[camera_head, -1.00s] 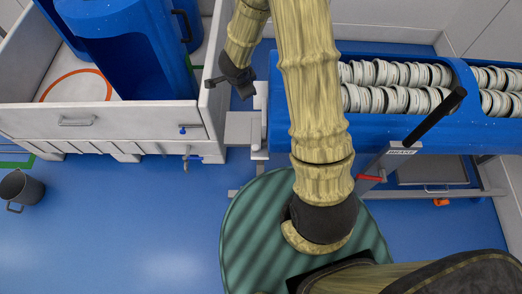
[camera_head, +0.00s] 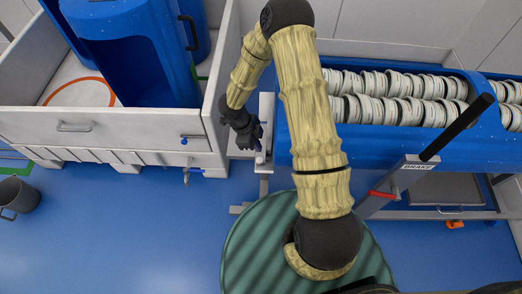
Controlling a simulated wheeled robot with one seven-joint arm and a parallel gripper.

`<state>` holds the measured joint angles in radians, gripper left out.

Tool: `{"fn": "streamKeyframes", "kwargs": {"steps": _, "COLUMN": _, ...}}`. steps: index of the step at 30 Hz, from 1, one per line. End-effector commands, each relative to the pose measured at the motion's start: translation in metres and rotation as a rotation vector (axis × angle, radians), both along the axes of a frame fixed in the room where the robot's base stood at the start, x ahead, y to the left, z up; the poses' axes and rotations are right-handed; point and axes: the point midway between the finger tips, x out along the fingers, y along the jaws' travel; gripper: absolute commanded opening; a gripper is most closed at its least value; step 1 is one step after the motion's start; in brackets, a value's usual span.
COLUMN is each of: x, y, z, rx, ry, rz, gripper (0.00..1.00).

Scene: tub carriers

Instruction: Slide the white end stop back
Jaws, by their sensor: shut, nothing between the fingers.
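The white end stop (camera_head: 266,108) is an upright pale piece at the left end of the blue tub carrier (camera_head: 292,150). Part of it is hidden behind my gripper. My gripper (camera_head: 257,143) is dark, points down and to the right, and is shut and empty. It is at the lower left side of the end stop, very close to it in the picture. I cannot tell whether they touch.
The blue carrier holds rows of white ringed tubs (camera_head: 385,108). A white crate (camera_head: 100,142) with blue tubs inside stands close on the left. A black lever (camera_head: 458,127) with a BRAKE label is at the right.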

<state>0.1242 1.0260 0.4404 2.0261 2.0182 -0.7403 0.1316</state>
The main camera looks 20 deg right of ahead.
Motion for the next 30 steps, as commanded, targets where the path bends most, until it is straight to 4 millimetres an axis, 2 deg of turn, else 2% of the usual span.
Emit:
{"fn": "streamKeyframes", "kwargs": {"steps": 12, "x": -0.012, "y": -0.021, "z": -0.066, "rx": 0.000, "ry": 0.003, "rz": 0.002, "gripper": 0.00}}
{"fn": "streamKeyframes", "kwargs": {"steps": 15, "x": -0.013, "y": -0.025, "z": -0.078, "rx": -0.001, "ry": 0.002, "rz": 0.002, "gripper": 0.00}}
{"fn": "streamKeyframes", "kwargs": {"steps": 20, "x": -0.015, "y": -0.028, "z": -0.086, "rx": 0.000, "ry": 0.001, "rz": 0.003, "gripper": 0.00}}
{"fn": "streamKeyframes", "kwargs": {"steps": 30, "x": -0.014, "y": -0.028, "z": -0.086, "rx": 0.000, "ry": 0.000, "rz": 0.002, "gripper": 0.00}}
